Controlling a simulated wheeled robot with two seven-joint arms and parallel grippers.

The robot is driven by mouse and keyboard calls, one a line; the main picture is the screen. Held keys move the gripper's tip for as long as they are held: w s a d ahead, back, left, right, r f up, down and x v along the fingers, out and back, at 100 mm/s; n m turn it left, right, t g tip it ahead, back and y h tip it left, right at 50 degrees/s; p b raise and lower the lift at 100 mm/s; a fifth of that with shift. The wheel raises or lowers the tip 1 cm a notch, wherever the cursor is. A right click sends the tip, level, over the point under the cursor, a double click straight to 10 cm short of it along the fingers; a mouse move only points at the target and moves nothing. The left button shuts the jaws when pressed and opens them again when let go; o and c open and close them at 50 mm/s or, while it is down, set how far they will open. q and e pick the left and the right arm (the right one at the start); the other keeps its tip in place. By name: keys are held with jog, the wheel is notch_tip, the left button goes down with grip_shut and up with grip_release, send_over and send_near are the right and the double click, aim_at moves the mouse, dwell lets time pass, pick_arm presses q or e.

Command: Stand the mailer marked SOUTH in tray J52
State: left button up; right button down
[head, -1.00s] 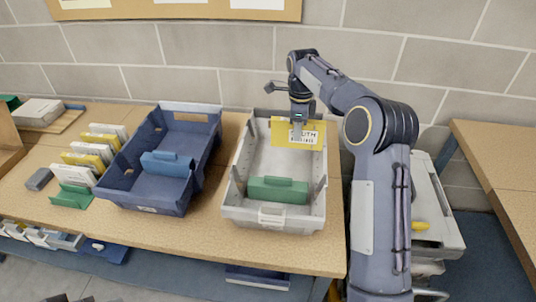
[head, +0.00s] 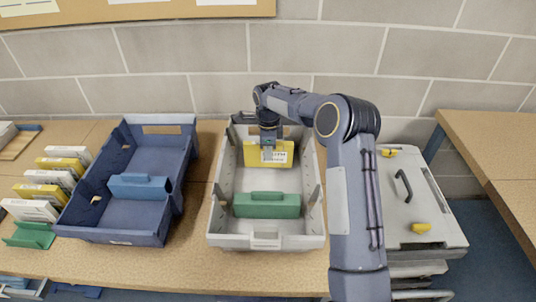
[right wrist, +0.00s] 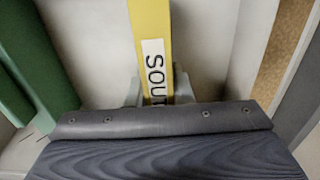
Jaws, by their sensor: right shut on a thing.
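The yellow mailer (head: 254,155) has a white label that reads SOUTH in part in the right wrist view (right wrist: 150,22). My right gripper (head: 268,144) is shut on its upper edge. The mailer is upright inside the light grey tray (head: 228,241), behind a green divider (head: 266,205). I cannot tell whether its lower edge touches the tray floor. In the right wrist view the gripper fingers (right wrist: 157,92) flank the mailer, and the green divider (right wrist: 40,55) is apart from it at left. No tray label is readable, so I cannot tell which is J52. My left gripper is not in view.
A dark blue tray (head: 110,237) with a blue divider (head: 140,187) stands left of the grey tray. Several white and yellow mailers (head: 45,177) stand in a row at far left. A grey lidded case (head: 432,200) is right of my arm. A block wall rises behind.

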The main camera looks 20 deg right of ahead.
jog(key=shift+f, duration=0.85)
jog(key=shift+f, duration=0.15)
jog(key=c, duration=1.3)
grip_release()
